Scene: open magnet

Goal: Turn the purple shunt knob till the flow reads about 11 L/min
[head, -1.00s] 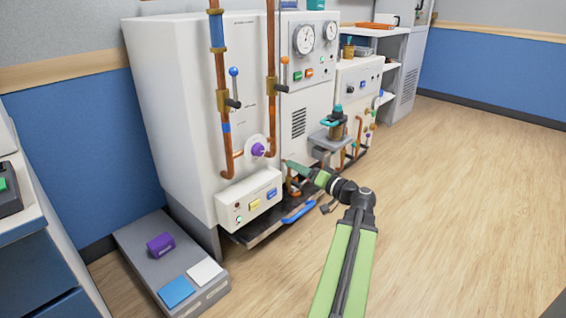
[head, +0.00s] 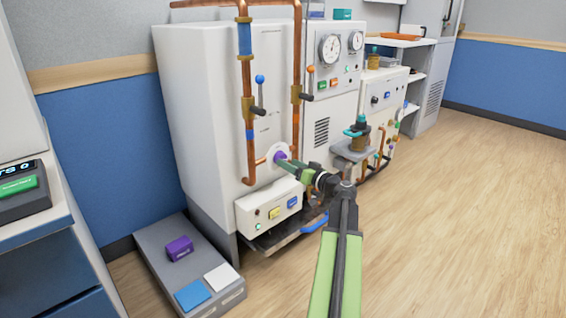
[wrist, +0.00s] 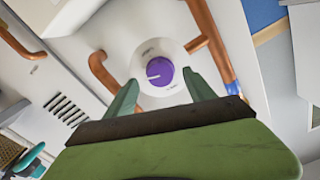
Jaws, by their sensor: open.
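The purple shunt knob (wrist: 160,71) sits on a round white dial plate (wrist: 146,58) on the cabinet front, seen in the wrist view with a white pointer line on it. In the head view the knob (head: 281,156) is partly hidden by my gripper. My gripper (wrist: 163,92) is open, with one green finger on each side below the knob in the wrist view. I cannot tell whether the fingertips reach around the knob. In the head view my gripper (head: 289,162) is at the dial. I cannot read a flow value.
A white box with buttons (head: 268,210) juts out below. Round gauges (head: 330,48) are at upper right. The floor at right is clear.

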